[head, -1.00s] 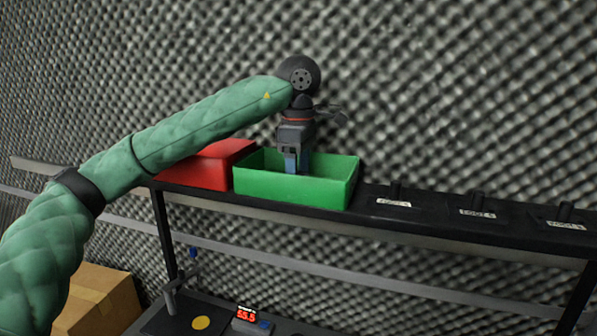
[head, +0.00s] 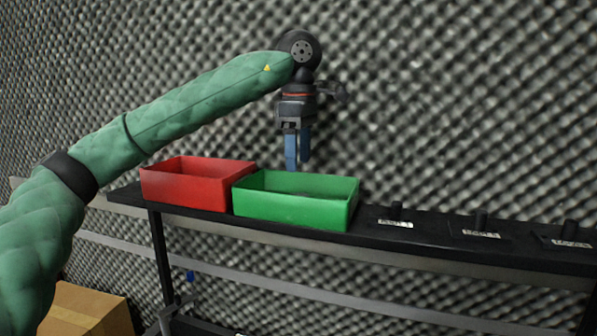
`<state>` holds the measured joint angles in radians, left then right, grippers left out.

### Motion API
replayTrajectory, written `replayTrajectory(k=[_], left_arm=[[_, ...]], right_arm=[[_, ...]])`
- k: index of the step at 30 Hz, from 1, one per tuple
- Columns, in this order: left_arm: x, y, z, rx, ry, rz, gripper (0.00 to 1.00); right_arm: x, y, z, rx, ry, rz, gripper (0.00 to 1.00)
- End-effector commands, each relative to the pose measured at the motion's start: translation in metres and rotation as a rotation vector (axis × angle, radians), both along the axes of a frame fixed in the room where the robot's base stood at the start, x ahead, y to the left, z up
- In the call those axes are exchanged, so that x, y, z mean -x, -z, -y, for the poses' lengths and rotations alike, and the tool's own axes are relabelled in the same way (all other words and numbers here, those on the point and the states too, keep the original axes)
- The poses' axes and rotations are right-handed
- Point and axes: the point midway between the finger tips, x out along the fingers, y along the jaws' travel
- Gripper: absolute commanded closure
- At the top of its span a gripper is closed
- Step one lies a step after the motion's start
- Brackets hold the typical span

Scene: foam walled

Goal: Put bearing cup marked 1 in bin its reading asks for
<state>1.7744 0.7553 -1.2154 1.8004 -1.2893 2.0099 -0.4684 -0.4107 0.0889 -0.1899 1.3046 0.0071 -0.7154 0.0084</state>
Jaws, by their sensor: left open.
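A green bin (head: 295,208) stands on the black shelf, to the right of a red bin (head: 187,188). My left gripper (head: 298,163) hangs fingers-down just above the green bin, with its blue fingers apart and nothing seen between them. I see no bearing cup in this view. The front wall of the green bin hides most of its floor, so I cannot tell what lies inside. My right gripper is not in view.
Several small dark posts with white labels, one of them a labelled post (head: 396,212), stand on the shelf (head: 370,238) to the right. A cardboard box (head: 88,310) is at lower left. Foam wall (head: 450,90) rises behind the shelf.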

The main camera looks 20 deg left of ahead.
Motion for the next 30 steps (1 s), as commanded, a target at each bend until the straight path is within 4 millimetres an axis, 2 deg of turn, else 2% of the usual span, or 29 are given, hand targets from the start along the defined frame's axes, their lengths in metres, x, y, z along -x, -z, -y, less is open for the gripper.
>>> replayTrajectory(k=[6,12,30], left_arm=[[0.0,-0.023,0.0,0.0,0.0,0.003,0.36],[0.0,-0.034,0.0,0.0,0.001,0.0,0.36],[0.0,-0.037,0.0,0.0,0.001,0.0,0.36]], right_arm=[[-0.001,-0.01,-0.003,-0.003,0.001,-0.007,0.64],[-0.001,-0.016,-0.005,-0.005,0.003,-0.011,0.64],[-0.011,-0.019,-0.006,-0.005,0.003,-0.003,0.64]])
